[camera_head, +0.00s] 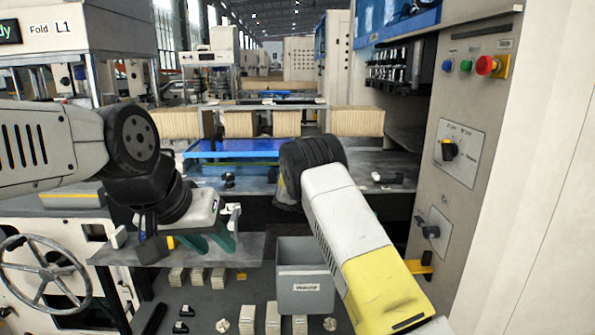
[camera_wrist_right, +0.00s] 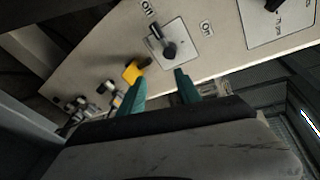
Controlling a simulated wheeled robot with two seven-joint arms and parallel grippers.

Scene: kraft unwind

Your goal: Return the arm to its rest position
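My left arm (camera_head: 60,150) comes in from the left. Its gripper (camera_head: 212,242) hangs over a grey shelf, with teal fingers spread apart and nothing seen between them. My right arm (camera_head: 350,235), white and yellow, reaches up from the lower right to a black wrist joint; its gripper is hidden in the head view. In the right wrist view the two teal fingers of the right gripper (camera_wrist_right: 161,92) stand apart and empty, close to a panel with a black rotary switch (camera_wrist_right: 166,46). That switch also shows in the head view (camera_head: 431,231).
A grey labelled bin (camera_head: 305,287) stands below, between the arms. The machine cabinet (camera_head: 470,90) at right carries buttons, another knob (camera_head: 448,150) and a yellow part (camera_head: 420,268). A handwheel (camera_head: 42,274) is at lower left. Brown stacks (camera_head: 357,122) hang behind a blue plate (camera_head: 235,149).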

